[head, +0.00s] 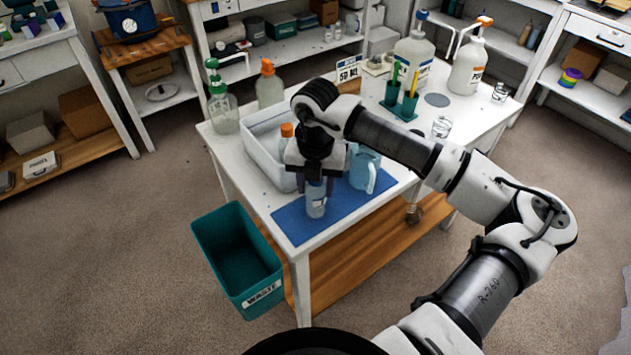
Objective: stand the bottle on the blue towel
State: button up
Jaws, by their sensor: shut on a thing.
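My gripper (316,182) points down over the near side of the white table and is shut on a small clear bottle (316,205) with a pale label. The bottle is upright, and its lower part shows below the fingers. Its top is hidden by my gripper. The blue towel (290,225) lies flat along the table's near edge. The bottle's base appears against the towel, but I cannot tell whether it touches the cloth or hangs just above it.
A light-blue pitcher (364,172) stands close right of my gripper. Pump bottles (412,62) stand farther back. A teal waste bin (236,262) is on the floor at left.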

jog(key=shift+f, duration=0.15)
jog(key=shift+f+b, duration=0.2)
jog(key=shift+b, duration=0.1)
jog(key=o, duration=1.2)
jog(key=shift+r, duration=0.1)
jog(key=shift+o, duration=0.2)
jog(key=shift+r+p, duration=0.25)
jog(key=shift+p, duration=0.15)
jog(key=shift+r+b, duration=0.4)
jog(key=shift+b, duration=0.05)
notch_tip(320, 180, up, 11)
jog(key=b, duration=0.2)
jog(key=shift+b, duration=0.3)
